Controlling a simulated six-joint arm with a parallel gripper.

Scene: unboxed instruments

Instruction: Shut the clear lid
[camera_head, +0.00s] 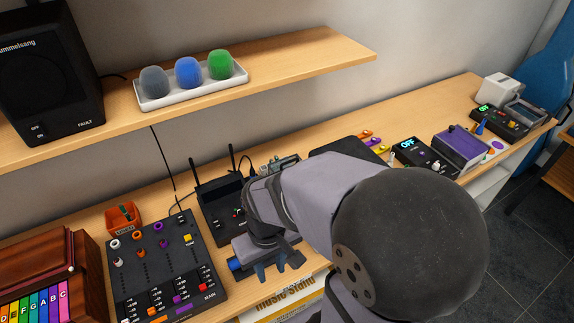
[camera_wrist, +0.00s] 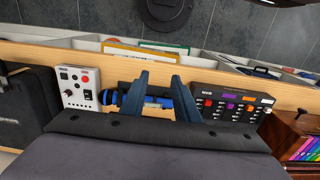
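At the far right end of the bench in the head view, a small grey-framed box (camera_head: 526,112) has a top that looks see-through. I cannot tell for sure whether this is the clear lid, or how far open it is. My gripper (camera_head: 278,268) is far to the left of it, low over the bench's front edge, pointing down. In the wrist view my gripper (camera_wrist: 160,98) has its two blue-grey fingers apart. A blue cylinder (camera_wrist: 132,99) lies below and behind the fingers, with no visible grip on it. My arm hides part of the middle bench.
A black mixer (camera_head: 165,262) stands left of my gripper, and a black router-like box (camera_head: 221,212) behind it. A purple box (camera_head: 461,146) and a black OFF-display device (camera_head: 408,152) stand to the right. A shelf (camera_head: 305,55) overhangs the bench's back.

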